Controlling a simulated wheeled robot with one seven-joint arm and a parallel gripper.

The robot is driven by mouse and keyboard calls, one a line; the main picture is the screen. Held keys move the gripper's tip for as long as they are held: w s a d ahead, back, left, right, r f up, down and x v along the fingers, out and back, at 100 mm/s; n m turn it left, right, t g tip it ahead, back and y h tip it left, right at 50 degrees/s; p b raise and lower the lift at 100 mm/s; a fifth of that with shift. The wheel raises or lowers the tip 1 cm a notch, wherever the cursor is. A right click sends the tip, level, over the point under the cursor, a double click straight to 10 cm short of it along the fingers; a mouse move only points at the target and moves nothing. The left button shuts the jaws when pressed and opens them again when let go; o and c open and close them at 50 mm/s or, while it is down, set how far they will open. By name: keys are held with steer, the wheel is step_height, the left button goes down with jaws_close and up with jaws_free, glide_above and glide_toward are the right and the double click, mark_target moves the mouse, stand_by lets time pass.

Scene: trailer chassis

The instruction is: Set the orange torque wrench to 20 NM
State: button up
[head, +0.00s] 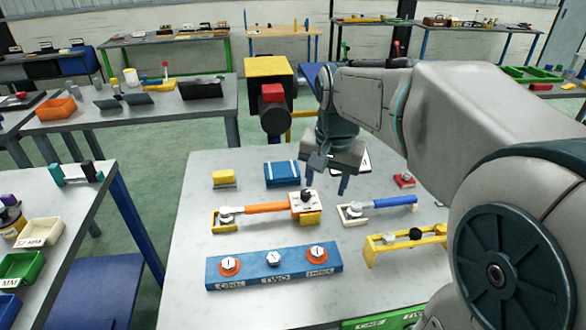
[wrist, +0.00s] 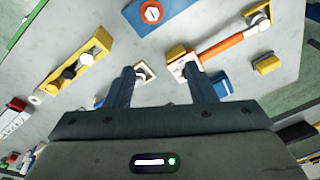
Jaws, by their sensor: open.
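The orange torque wrench (head: 265,208) lies across yellow supports on the grey table in the head view. Its white and red setting block with a dark knob (head: 306,199) is at its right end. The dial's number is too small to read. My gripper (head: 327,184) is open and empty, pointing down above and slightly right of that block, apart from it. In the wrist view the orange wrench (wrist: 222,47) lies at upper right, and my right finger partly covers its block. My gripper (wrist: 160,75) shows its two fingers spread, with bare table between them.
A blue-handled wrench (head: 395,202) with a white block lies just right of the orange one. A blue board (head: 272,267) with several knobs is in front. A yellow rack (head: 404,243) stands front right. A blue box (head: 282,174) and a yellow block (head: 223,178) sit behind.

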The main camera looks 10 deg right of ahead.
steer(key=w+f+m+g, duration=0.1)
steer(key=w+m, duration=0.3)
steer(key=w, duration=0.5)
steer(key=m+g+b, duration=0.1)
steer(key=m+b, duration=0.1)
steer(key=m, duration=0.2)
glide_toward(305, 192)
step_height(305, 192, down, 9)
steer(key=shift+r+p, duration=0.15)
steer(key=shift+p, duration=0.35)
steer(key=shift+c, duration=0.3)
steer(key=c, duration=0.9)
